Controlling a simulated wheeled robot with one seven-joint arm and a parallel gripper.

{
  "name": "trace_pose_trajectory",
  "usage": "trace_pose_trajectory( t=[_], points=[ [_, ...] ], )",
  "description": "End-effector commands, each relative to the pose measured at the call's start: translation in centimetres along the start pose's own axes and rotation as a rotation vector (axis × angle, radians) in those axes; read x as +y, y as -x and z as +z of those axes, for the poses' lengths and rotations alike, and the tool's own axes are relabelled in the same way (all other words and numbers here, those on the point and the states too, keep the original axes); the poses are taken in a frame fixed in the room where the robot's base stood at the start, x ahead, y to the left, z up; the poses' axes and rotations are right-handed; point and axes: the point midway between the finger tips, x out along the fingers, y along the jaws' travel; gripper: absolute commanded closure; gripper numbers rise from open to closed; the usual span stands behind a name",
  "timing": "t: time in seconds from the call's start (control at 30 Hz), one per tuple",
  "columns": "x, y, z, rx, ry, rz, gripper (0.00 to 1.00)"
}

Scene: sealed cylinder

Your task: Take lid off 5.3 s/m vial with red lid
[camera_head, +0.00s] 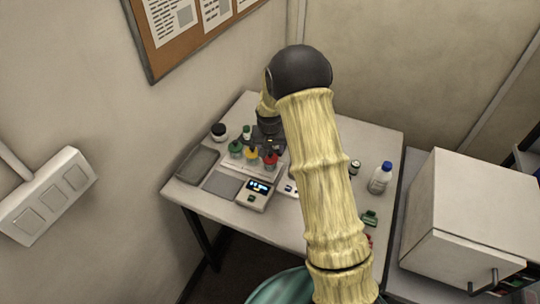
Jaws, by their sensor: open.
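A small vial with a red lid (271,158) stands on the white table, at the right end of a short row. Beside it in the row are a vial with a yellow lid (252,153) and one with a green lid (236,148). My gripper (268,143) is dark, points down and is open, just behind and above the red-lidded vial in the picture. Its fingertips are small and partly lost against the dark parts around them. I cannot tell whether they touch any lid. The label values on the vials are too small to read.
A meter with a lit display (258,187) stands in front of the row. A grey tray (184,176) and a black-lidded jar (219,131) are at the left. A blue-capped bottle (380,179) stands right of my arm, which hides the table's middle. A white cabinet (465,205) is at the right.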

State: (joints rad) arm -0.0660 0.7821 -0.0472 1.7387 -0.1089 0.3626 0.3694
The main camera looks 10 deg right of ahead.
Motion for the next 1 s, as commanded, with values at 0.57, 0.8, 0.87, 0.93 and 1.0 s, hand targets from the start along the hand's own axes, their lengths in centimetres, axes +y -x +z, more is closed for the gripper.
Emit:
trace_pose_trajectory(
  t=[0.57, 0.8, 0.87, 0.93, 1.0],
  points=[
    [-0.1, -1.5, -0.1, -0.003, 0.000, 0.001, 0.44],
    [-0.1, -4.2, -0.3, -0.001, 0.001, 0.001, 0.44],
    [-0.1, -4.8, -0.3, -0.001, 0.000, 0.001, 0.44],
    [-0.1, -5.2, -0.2, -0.001, 0.000, 0.001, 0.44],
    [-0.1, -5.5, -0.2, 0.000, 0.000, 0.000, 0.44]
  ],
)
